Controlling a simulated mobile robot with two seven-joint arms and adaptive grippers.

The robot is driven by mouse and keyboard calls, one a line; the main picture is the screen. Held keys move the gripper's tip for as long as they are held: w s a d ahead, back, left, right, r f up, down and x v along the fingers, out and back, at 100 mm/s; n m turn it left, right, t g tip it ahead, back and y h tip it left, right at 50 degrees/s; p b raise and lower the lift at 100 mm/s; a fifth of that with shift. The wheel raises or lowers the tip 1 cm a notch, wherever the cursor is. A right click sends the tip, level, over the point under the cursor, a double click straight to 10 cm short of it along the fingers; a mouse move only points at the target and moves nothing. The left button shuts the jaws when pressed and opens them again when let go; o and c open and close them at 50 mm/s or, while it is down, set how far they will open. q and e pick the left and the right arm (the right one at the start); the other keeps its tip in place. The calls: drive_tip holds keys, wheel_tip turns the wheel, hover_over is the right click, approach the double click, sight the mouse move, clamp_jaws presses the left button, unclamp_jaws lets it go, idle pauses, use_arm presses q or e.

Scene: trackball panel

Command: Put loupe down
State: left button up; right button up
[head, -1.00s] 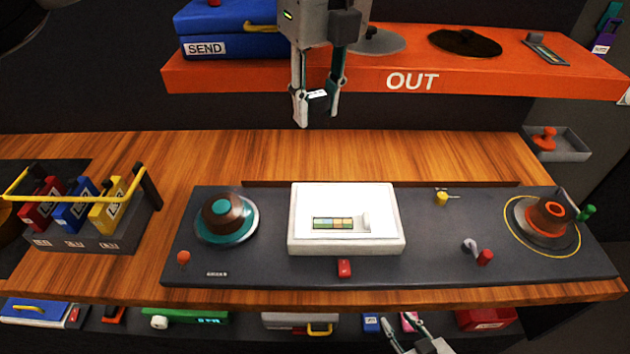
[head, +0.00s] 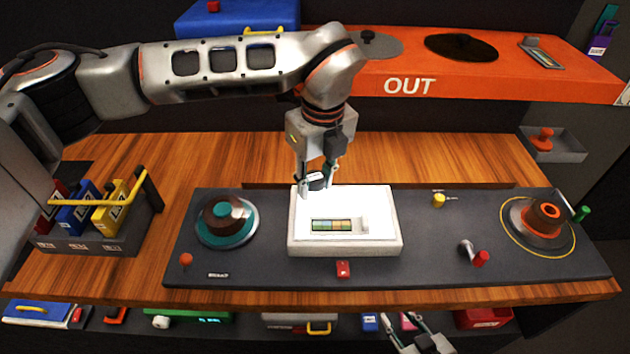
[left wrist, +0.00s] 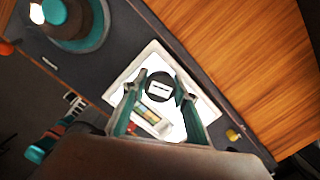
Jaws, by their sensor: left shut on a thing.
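My left gripper (head: 316,187) points down over the back left part of the white light box (head: 300,243). It is shut on the loupe (head: 316,180), a small dark piece with a pale label between the fingertips. In the left wrist view the loupe (left wrist: 160,86) is a dark round shape against the bright box top (left wrist: 118,87); I cannot tell whether it touches the top. A strip of coloured frames (head: 332,225) lies on the box, nearer the front than the loupe.
A teal and brown trackball (head: 226,216) is left of the box, an orange and brown one (head: 547,217) far right. A red knob (head: 343,269) sits in front. A rack of coloured cartridges (head: 90,245) stands left. The orange OUT shelf (head: 470,93) is behind.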

use_arm(q)
drive_tip(key=shift+f, duration=0.35)
drive_tip(key=shift+f, duration=0.15)
drive_tip(key=o, duration=1.2)
